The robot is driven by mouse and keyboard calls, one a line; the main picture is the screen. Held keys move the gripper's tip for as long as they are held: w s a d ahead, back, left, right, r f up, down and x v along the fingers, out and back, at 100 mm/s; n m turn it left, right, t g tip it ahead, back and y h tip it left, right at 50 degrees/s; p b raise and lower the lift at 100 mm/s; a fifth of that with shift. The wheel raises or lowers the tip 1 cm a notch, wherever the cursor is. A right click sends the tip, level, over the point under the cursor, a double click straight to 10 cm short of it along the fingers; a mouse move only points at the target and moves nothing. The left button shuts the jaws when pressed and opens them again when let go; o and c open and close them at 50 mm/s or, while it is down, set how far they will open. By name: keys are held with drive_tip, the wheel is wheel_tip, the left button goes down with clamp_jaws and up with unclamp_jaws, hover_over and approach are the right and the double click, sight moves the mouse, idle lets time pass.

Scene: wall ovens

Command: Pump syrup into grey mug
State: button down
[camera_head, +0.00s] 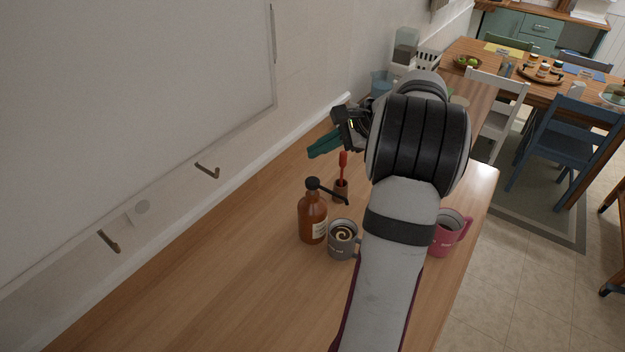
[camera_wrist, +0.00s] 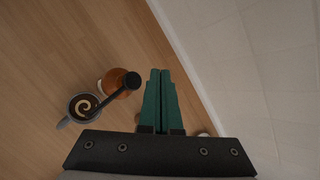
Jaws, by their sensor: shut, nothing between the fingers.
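The grey mug (camera_head: 342,244) stands upright on the wooden counter in the head view, with a dark drink and a pale swirl inside. It also shows in the wrist view (camera_wrist: 72,119). The brown syrup bottle (camera_head: 312,220) with a black pump (camera_head: 314,185) stands just left of the mug, its spout reaching toward and over the mug. The bottle shows in the wrist view (camera_wrist: 111,86), with the pump head (camera_wrist: 132,80) on top. My gripper (camera_head: 318,151) has teal fingers, shut together and empty. It is above the counter, beyond the bottle and close to the wall.
A red mug (camera_head: 446,236) stands right of my arm, near the counter's edge. Hooks (camera_head: 207,171) are on the wall at left. The counter front left is clear.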

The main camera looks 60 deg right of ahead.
sight(318, 181)
idle(0.4)
wheel_tip(318, 181, up, 4)
drive_tip(key=shift+f, duration=0.1)
drive_tip(key=shift+f, duration=4.45)
drive_tip(key=shift+f, duration=0.4)
